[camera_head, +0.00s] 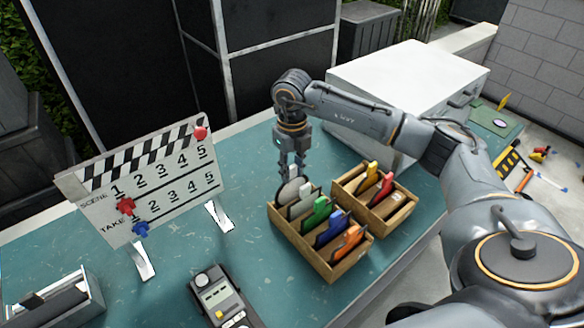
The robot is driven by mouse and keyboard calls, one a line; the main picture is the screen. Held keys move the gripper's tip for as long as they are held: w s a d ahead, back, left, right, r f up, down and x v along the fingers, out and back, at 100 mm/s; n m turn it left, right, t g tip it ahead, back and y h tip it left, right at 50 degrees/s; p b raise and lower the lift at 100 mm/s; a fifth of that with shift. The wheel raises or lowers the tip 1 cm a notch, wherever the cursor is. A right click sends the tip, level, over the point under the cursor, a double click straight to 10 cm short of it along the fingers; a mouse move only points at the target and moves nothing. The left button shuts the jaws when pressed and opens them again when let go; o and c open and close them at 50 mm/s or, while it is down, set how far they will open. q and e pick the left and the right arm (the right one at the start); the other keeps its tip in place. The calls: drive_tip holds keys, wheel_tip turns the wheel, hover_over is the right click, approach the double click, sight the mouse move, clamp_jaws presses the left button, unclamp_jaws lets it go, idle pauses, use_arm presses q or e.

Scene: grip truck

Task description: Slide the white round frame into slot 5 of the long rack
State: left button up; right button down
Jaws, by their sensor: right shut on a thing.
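My right gripper (291,168) points down above the back end of the long wooden rack and is shut on the white round frame. The white round frame (289,190) is a pale disc at the rack's back left end; I cannot tell how far it sits in a slot. The long rack (322,263) stands on the teal table and also holds colored frames: green (315,216), blue (331,230) and orange (349,243). A white-tabbed frame part (304,198) shows beside the disc. My left gripper is not in view.
A shorter wooden rack (398,217) with yellow and red frames stands close on the right. A clapperboard (150,180) with red and blue markers stands left. A handheld meter (221,299) lies in front. A white cabinet (405,75) is behind my right arm.

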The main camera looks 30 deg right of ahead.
drive_tip(key=shift+f+b, duration=0.95)
drive_tip(key=shift+f, duration=0.4)
drive_tip(key=c, duration=1)
unclamp_jaws()
drive_tip(key=shift+r, duration=0.1)
wheel_tip(320, 180, up, 12)
drive_tip(key=shift+f, duration=0.1)
